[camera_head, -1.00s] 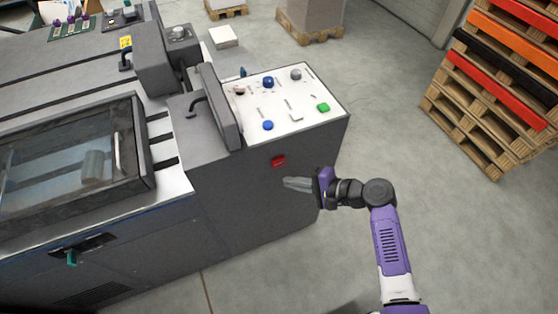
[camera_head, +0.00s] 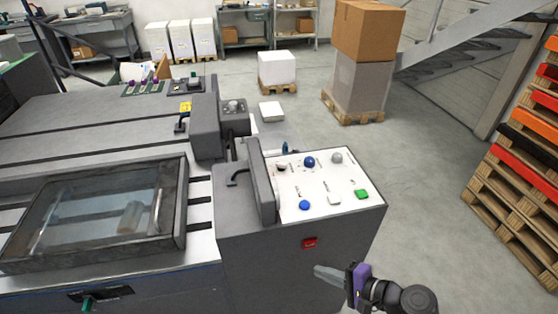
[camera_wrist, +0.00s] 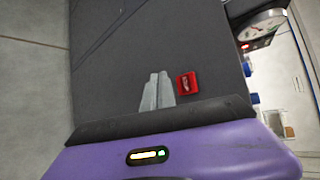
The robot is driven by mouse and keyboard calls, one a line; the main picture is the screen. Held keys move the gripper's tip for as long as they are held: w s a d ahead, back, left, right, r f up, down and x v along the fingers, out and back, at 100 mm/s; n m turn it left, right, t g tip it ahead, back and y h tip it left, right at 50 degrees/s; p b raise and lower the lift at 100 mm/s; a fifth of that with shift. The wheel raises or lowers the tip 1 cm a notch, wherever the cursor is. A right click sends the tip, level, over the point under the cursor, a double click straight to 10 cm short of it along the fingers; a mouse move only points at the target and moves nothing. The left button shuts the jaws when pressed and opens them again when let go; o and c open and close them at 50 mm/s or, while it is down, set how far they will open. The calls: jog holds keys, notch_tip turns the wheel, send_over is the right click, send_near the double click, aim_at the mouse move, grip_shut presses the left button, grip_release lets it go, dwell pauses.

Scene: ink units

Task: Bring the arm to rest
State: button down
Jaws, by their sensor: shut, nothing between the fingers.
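My gripper (camera_head: 328,274) is shut and empty at the lower right of the head view, in front of the dark grey side of the machine (camera_head: 290,275). Its grey fingers point left, a little below a red switch (camera_head: 310,243) on that side. In the wrist view the two fingers (camera_wrist: 157,88) lie together, and the red switch (camera_wrist: 188,83) shows just right of them. I cannot tell how far the fingertips are from the panel. Most of my arm is below the head view's edge.
The machine's white control panel (camera_head: 290,190) carries blue, grey and green knobs. Stacked pallets (camera_head: 510,210) stand at the right. Boxes on a pallet (camera_head: 360,85) and a small white stack (camera_head: 277,68) stand behind. Grey floor (camera_head: 425,175) is free between machine and pallets.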

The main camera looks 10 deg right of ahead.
jog(key=w+d+r+t+h, duration=0.2)
jog(key=w+d+h, duration=0.15)
jog(key=d, duration=0.35)
jog(key=s+d+r+n+t+h, duration=0.25)
jog(key=s+h, duration=0.35)
jog(key=s, duration=0.3)
jog(key=s+a+r+n, duration=0.3)
jog(key=s+r, duration=0.2)
jog(key=s, duration=0.4)
jog(key=s+a+r+n, duration=0.4)
jog(key=s+r, duration=0.1)
jog(key=s, duration=0.4)
jog(key=s+a+r+n+y, duration=0.1)
jog(key=s+a+r+n, duration=0.2)
jog(key=s, duration=0.6)
notch_tip(320, 180, up, 2)
jog(key=shift+a+n, duration=0.2)
jog(key=shift+n, duration=0.45)
